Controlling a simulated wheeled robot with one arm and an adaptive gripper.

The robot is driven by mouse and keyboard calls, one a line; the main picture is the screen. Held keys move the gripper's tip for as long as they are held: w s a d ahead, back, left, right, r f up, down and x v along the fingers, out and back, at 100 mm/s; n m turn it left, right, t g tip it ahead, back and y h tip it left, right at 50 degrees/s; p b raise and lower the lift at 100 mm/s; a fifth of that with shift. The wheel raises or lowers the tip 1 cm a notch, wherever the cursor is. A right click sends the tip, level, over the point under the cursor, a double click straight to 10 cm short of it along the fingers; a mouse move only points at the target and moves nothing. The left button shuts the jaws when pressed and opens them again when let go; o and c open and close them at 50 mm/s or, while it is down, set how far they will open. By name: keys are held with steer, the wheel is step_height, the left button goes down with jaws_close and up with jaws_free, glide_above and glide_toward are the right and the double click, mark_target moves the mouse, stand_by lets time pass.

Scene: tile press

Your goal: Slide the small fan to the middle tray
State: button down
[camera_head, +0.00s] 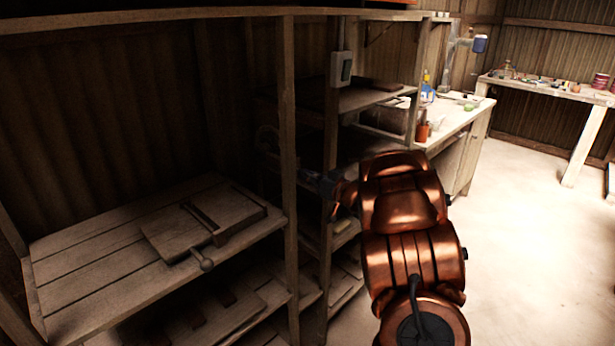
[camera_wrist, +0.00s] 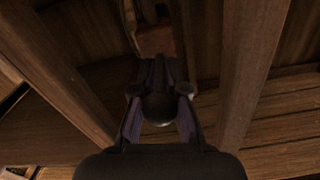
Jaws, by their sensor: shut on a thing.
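My gripper (camera_wrist: 160,100) points down between wooden beams in the wrist view, its two fingers closed on a dark round knob (camera_wrist: 159,108). A dark bar runs from the knob toward a brown block (camera_wrist: 153,40). In the head view my gripper (camera_head: 327,186) is small and dark, beside a shelf post, and what it holds cannot be made out. A faint round shape (camera_head: 267,139) in the shadow behind the posts may be the small fan, but I cannot tell. No tray can be clearly identified as the middle one.
A wooden press board with a ball-ended lever (camera_head: 206,263) lies on the left shelf (camera_head: 85,265). Upright posts (camera_head: 289,150) stand close by my arm. A workbench (camera_head: 462,122) with bottles is behind. The floor (camera_head: 530,250) at the right is clear.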

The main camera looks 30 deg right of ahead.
steer(key=c, duration=1.2)
jaws_free()
steer(key=shift+s+d, duration=0.2)
steer(key=shift+a, duration=0.1)
steer(key=v, duration=1.2)
